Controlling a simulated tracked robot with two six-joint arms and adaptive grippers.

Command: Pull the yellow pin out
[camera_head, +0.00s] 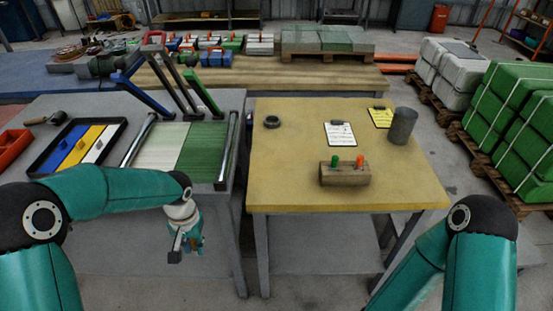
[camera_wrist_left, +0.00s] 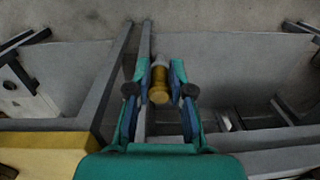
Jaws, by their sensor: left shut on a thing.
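My left gripper (camera_head: 187,243) hangs over the gap in front of the grey bench, left of the yellow-topped table. In the left wrist view its fingers (camera_wrist_left: 160,80) are shut on a short yellowish cylinder with a pale end, which looks like the yellow pin (camera_wrist_left: 158,92). A brown block (camera_head: 345,177) on the yellow table bears a green pin (camera_head: 335,160) and an orange pin (camera_head: 361,161), both upright, with a space between them. The left gripper is apart from the block, well to its left. My right gripper is not in view; only its arm shows.
The yellow table (camera_head: 285,185) also holds a dark ring (camera_head: 272,121), a clipboard (camera_head: 340,134), a yellow sheet (camera_head: 381,117) and a grey cylinder (camera_head: 402,126). A tray (camera_head: 40,172) with blue, yellow and white strips lies on the grey bench. The table's left front is clear.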

